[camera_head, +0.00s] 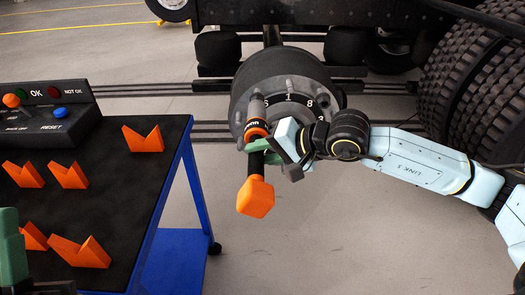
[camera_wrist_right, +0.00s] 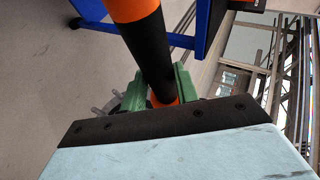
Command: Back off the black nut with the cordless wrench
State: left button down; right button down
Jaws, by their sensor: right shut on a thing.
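The cordless wrench (camera_head: 256,197), orange and black with a grey nose, is held in front of the wheel hub (camera_head: 239,95). Its nose points up at the hub's left face near the studs; whether it touches a nut I cannot tell. No black nut can be made out; the nose covers part of the hub face. My right gripper (camera_head: 262,146) is shut on the wrench's black handle. In the right wrist view the green fingers (camera_wrist_right: 160,88) lie either side of the handle (camera_wrist_right: 150,52). My left gripper (camera_head: 12,248) shows only partly at the lower left edge.
A black-topped table (camera_head: 120,190) with blue legs stands at left, bearing several orange V-shaped blocks (camera_head: 143,139) and a button box (camera_head: 45,115). Large tyres (camera_head: 480,85) stand at right under the truck.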

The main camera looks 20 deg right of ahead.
aim_at(262, 168)
jog(key=shift+r, duration=0.2)
jog(key=shift+s+a, duration=0.35)
jog(key=shift+s, duration=0.4)
jog(key=shift+s+a, duration=0.35)
jog(key=shift+s, duration=0.35)
jog(key=shift+s+a, duration=0.35)
jog(key=shift+s, duration=0.4)
